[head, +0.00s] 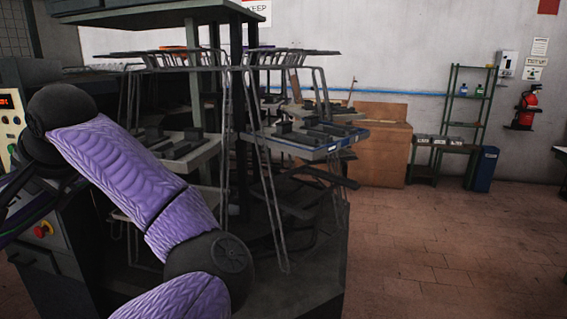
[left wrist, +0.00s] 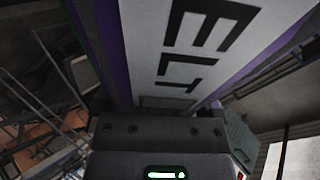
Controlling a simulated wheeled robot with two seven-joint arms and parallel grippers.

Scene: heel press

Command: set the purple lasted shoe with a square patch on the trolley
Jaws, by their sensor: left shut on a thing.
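In the head view my left arm rises from the bottom and bends back at the left edge; its gripper is outside or hidden there. In the left wrist view the body of my left gripper (left wrist: 160,140) crosses the bottom, its fingertips hidden. No whole purple shoe or square patch can be made out. I cannot tell which structure is the trolley. My right gripper is not in view.
A dark rack (head: 235,150) with wire frames and trays (head: 310,145) stands close ahead. A machine with a red button (head: 43,229) is at the left. A green shelf (head: 455,120), blue bin (head: 484,168) and fire extinguisher (head: 526,107) are farther right. The right floor is clear.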

